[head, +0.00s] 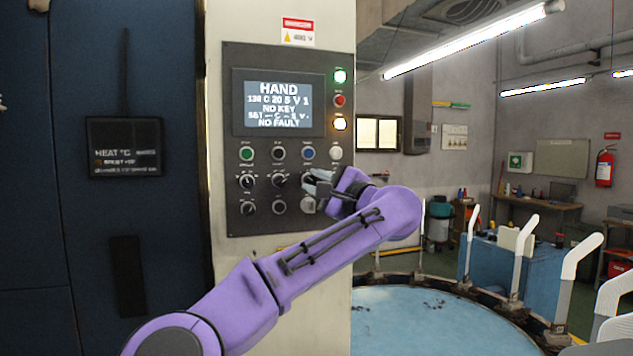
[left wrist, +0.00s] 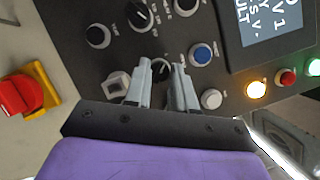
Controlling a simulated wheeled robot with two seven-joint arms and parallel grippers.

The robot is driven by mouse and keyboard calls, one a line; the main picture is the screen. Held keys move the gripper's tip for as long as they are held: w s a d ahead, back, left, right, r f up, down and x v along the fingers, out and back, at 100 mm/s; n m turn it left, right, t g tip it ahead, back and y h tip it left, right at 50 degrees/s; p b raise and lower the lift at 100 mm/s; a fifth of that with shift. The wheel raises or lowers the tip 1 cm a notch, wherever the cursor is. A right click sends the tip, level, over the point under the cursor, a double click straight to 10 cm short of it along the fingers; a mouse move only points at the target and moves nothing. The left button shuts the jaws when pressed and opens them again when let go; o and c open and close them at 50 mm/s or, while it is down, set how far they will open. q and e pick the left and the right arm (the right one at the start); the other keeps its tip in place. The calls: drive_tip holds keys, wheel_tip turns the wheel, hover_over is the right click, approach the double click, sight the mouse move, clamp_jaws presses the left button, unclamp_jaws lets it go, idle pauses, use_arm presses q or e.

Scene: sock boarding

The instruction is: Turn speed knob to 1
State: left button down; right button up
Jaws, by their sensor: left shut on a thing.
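The control panel (head: 235,215) stands upright on a pale cabinet, with a row of black knobs under its coloured buttons. My left gripper (head: 312,184) is at the right end of this knob row and hides most of the knob there. In the left wrist view my left gripper (left wrist: 162,82) has its two fingers on either side of a black knob (left wrist: 162,68), shut on it. That knob's label is not readable. The screen (head: 279,103) reads HAND, with "V 1" at the end of its second line, then NO KEY and NO FAULT. My right gripper is not in view.
Close by are a left knob (head: 247,181), a middle knob (head: 279,180), a blue button (left wrist: 202,54) and a white button (left wrist: 211,98). A round blue table (head: 430,320) with upright white forms (head: 525,235) lies right of the cabinet.

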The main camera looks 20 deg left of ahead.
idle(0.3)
use_arm(q)
drive_tip(key=c, duration=1.2)
unclamp_jaws()
drive_tip(key=shift+o, duration=1.3)
drive_tip(key=shift+w, duration=0.15)
drive_tip(key=shift+w+f, duration=0.1)
drive_tip(key=shift+w, duration=0.05)
drive_tip(key=shift+d, duration=0.1)
drive_tip(key=b+v, duration=0.4)
drive_tip(key=v, duration=0.6)
drive_tip(key=shift+s, duration=0.25)
drive_tip(key=shift+d+f, duration=0.1)
